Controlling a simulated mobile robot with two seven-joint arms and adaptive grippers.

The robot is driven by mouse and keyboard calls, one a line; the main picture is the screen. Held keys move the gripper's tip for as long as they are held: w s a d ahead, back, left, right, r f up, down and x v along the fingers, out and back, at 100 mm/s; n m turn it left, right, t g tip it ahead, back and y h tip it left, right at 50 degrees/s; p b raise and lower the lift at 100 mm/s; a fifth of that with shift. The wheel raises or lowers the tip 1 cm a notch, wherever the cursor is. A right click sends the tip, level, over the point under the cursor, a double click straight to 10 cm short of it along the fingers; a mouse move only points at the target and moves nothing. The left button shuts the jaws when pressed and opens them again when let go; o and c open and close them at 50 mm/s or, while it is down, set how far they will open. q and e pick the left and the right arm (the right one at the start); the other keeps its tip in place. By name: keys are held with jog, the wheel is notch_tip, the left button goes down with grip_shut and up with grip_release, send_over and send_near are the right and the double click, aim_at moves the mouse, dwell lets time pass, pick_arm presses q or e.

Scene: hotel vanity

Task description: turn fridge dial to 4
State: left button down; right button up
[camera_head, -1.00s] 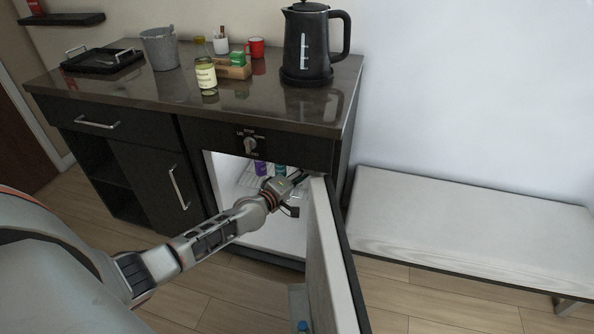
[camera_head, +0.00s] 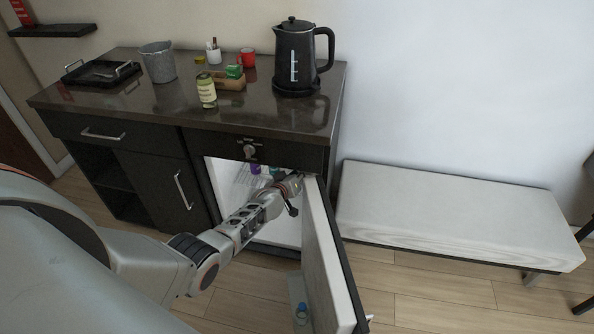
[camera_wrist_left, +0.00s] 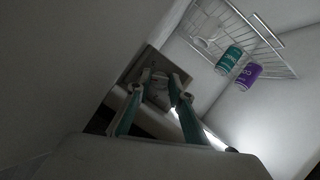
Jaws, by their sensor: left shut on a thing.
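The fridge stands open under the counter, its door (camera_head: 330,262) swung out to the right. My left gripper (camera_wrist_left: 157,82) reaches inside near the door's upper hinge side. In the left wrist view its two fingers close around a small pale dial (camera_wrist_left: 158,76) on a grey square plate (camera_wrist_left: 148,64). The fingers partly hide the dial, and its number is too dark and small to read. In the head view the gripper tips are hidden inside the fridge. My right gripper is not in view.
A wire shelf (camera_wrist_left: 222,22) inside holds a teal can (camera_wrist_left: 229,60) and a purple can (camera_wrist_left: 247,76). A kettle (camera_head: 299,58), a jar (camera_head: 206,90) and a tray (camera_head: 100,73) stand on the counter. A white bench (camera_head: 455,212) is at the right.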

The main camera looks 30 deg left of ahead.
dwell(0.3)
pick_arm(q)
jog(key=c, duration=2.1)
grip_release()
jog(key=shift+v, duration=6)
jog(key=shift+w+d+r, duration=0.1)
